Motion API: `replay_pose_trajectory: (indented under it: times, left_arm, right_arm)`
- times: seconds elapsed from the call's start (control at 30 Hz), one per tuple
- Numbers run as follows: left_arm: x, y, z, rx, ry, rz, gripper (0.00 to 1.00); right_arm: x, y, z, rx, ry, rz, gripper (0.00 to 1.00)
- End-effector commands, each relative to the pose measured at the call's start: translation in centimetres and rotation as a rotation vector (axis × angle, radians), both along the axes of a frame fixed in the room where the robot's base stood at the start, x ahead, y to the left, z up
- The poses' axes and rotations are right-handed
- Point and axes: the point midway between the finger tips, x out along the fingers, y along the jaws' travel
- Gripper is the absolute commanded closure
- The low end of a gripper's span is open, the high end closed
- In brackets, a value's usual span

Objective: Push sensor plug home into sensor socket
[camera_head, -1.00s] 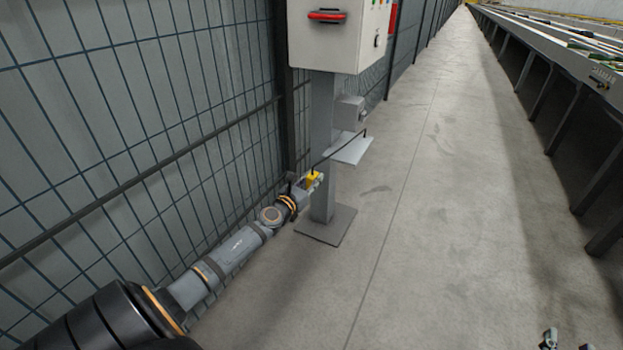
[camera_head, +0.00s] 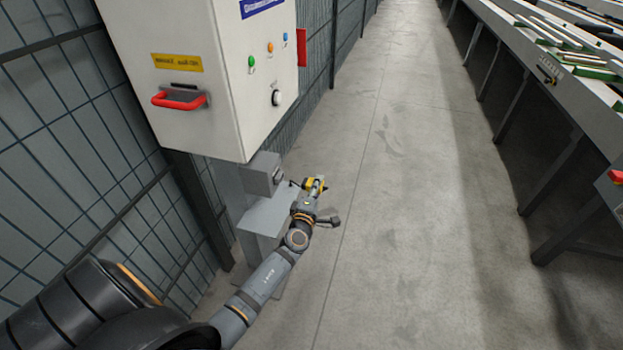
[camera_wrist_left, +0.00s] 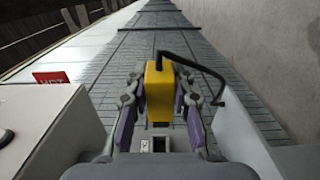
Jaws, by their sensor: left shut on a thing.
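The yellow sensor plug (camera_head: 312,184) is in my left gripper (camera_head: 318,182), to the right of the grey socket box (camera_head: 261,173) on the post below the cabinet. The plug is apart from the box. The box's right face shows a small dark spot; the socket opening is too small to make out. In the left wrist view the plug (camera_wrist_left: 159,92) sits between the purple-padded fingers of my left gripper (camera_wrist_left: 160,105), which is shut on it. A black cable (camera_wrist_left: 200,67) bends away from the plug to the right. My right gripper is out of view.
A pale control cabinet (camera_head: 205,90) with a red handle (camera_head: 180,99) hangs above the box. A grey shelf (camera_head: 268,212) juts out below it. Wire fence (camera_head: 60,130) runs along the left. Clear floor (camera_head: 400,200) lies right, before the conveyor table (camera_head: 560,80).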

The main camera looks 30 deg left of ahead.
Motion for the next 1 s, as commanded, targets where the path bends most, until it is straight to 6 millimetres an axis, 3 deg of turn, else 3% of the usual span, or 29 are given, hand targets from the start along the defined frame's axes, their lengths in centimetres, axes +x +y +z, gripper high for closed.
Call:
replay_pose_trajectory:
  times: [0.43,1.0]
  left_arm:
    - [0.0,0.1,0.1,0.009,0.003,0.001,1.0]
    - [-1.3,5.2,0.0,0.007,0.002,0.001,1.0]
  right_arm:
    - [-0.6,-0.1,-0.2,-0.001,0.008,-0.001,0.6]
    - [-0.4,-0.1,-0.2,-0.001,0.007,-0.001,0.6]
